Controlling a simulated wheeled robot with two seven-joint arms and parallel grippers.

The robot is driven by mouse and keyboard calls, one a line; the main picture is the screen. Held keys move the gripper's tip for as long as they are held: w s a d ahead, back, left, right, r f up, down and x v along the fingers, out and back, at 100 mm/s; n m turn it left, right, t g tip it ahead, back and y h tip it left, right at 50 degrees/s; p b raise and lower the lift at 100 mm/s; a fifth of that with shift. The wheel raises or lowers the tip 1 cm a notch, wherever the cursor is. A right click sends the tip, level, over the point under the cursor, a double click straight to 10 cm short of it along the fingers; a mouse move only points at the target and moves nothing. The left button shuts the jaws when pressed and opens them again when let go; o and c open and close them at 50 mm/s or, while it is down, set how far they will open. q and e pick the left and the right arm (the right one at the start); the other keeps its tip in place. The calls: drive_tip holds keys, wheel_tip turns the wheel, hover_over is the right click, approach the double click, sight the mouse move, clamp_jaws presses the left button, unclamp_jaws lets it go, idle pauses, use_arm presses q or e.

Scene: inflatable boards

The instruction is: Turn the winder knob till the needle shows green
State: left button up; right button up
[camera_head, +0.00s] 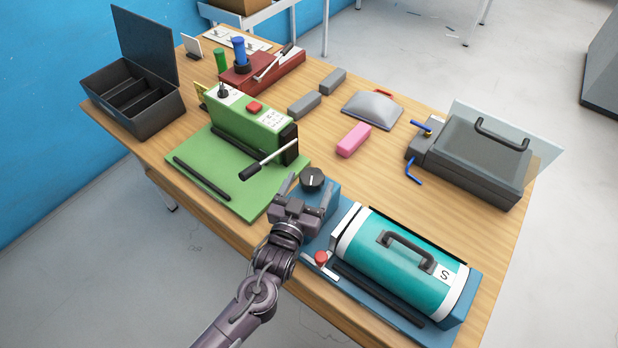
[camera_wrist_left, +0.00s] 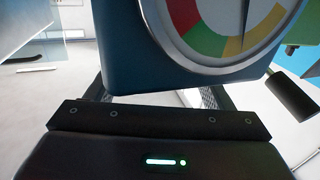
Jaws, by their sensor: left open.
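The black knob (camera_head: 312,179) with a white mark sits on top of a blue box (camera_head: 322,200) near the table's front edge. My left gripper (camera_head: 306,190) is open in front of the box, close to the knob; the gripper hides part of the box. In the left wrist view, the blue box (camera_wrist_left: 120,45) shows beyond the gripper's fingers (camera_wrist_left: 155,97). It bears a round white dial (camera_wrist_left: 215,58) with red, yellow and green bands.
A teal cylinder (camera_head: 385,260) lies on a blue base right of my gripper. A green machine (camera_head: 245,125) with a lever stands left, its lever handle (camera_head: 250,172) close to my gripper. A pink block (camera_head: 354,139) and grey case (camera_head: 470,160) stand farther back.

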use_arm(q)
drive_tip(key=shift+w+d, duration=0.15)
drive_tip(key=shift+w, duration=0.45)
drive_tip(key=c, duration=0.9)
drive_tip(key=shift+c, duration=0.4)
use_arm(e)
drive_tip(key=shift+a+r, duration=0.2)
drive_tip(key=shift+a, duration=0.45)
use_arm(q)
drive_tip(key=shift+w+m+h, duration=0.1)
drive_tip(key=shift+m+h, duration=0.2)
use_arm(e)
drive_tip(key=shift+d, duration=0.15)
